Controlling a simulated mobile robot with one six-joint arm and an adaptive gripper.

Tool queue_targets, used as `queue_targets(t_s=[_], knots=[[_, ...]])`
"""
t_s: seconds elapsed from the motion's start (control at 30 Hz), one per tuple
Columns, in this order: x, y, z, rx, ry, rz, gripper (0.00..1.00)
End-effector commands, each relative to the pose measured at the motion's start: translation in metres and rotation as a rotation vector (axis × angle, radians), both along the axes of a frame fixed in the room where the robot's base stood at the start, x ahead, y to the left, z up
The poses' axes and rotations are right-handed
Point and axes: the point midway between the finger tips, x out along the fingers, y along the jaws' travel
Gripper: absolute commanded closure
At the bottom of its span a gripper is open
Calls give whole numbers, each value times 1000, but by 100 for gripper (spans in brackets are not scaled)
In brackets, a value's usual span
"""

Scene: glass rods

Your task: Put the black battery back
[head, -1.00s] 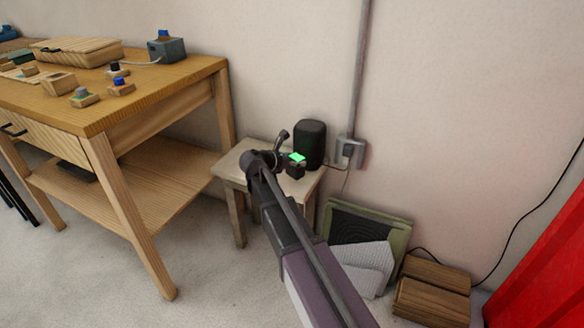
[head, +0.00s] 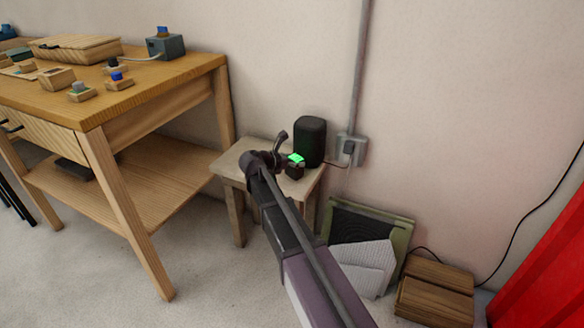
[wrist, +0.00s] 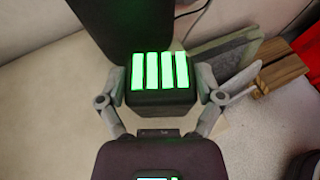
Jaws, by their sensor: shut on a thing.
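The black battery, a dark block with several glowing green bars on its top, is between the fingers of my gripper (wrist: 161,84) in the wrist view. The battery (wrist: 150,103) is upright, and the fingers press on its left and right sides. In the head view my gripper (head: 279,160) is over the small wooden stool (head: 232,164), and the battery (head: 295,172) shows with its green top in front of a black rounded box. I cannot tell whether the battery's underside touches the stool top.
The black rounded box (head: 310,142) stands close behind the battery. A wall socket (head: 353,150) with a cable is to its right. A wooden workbench (head: 150,95) at left carries small wooden holders and a grey box (head: 165,47). Panels (head: 365,250) and wooden blocks (head: 433,295) lie at right.

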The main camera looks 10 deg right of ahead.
Motion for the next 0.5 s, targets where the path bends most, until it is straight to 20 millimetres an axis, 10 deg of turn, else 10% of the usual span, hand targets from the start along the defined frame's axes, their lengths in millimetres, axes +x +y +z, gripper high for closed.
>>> queue_targets(t_s=[0.5], knots=[[0, 0, -10, -1, -1, 0, 76]])
